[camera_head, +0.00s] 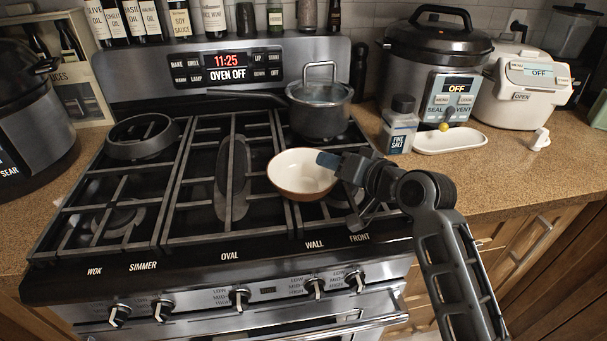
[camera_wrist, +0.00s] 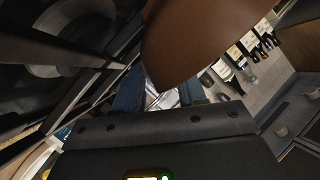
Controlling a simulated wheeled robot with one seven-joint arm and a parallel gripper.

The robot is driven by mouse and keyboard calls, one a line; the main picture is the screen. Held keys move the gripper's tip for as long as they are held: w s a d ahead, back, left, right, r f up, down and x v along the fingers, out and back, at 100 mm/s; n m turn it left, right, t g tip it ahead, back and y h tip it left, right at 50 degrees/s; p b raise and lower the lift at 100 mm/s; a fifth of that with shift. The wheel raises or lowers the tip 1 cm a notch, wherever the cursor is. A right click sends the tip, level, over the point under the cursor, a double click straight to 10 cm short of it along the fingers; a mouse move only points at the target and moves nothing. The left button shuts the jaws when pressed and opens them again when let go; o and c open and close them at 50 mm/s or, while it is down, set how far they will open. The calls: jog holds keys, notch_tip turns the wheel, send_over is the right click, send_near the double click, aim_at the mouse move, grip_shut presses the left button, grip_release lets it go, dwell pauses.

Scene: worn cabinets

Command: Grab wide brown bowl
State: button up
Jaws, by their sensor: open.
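The wide brown bowl (camera_head: 290,188), cream inside and brown outside, sits on the stove grate near the front right burner. In the wrist view its brown outer side (camera_wrist: 205,38) fills the top middle, very close to the fingers. My gripper (camera_head: 328,161) is at the bowl's right rim, with a blue fingertip over that edge. In the wrist view my gripper (camera_wrist: 160,92) shows two blue fingers spread apart, the right one partly covered by the bowl. The jaws are open. I cannot tell whether the rim lies between them or whether they touch it.
A lidded grey pot (camera_head: 320,112) stands just behind the bowl on the grate. A dark round pan-like ring (camera_head: 142,136) sits at the back left. A salt jar (camera_head: 399,126) and a white tray (camera_head: 450,141) are on the right counter. The left front grates are clear.

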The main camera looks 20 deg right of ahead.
jog(key=shift+w+a+f, duration=0.15)
jog(key=shift+w+f, duration=0.05)
jog(key=shift+w, duration=0.3)
grip_shut()
jog(key=shift+r, duration=0.1)
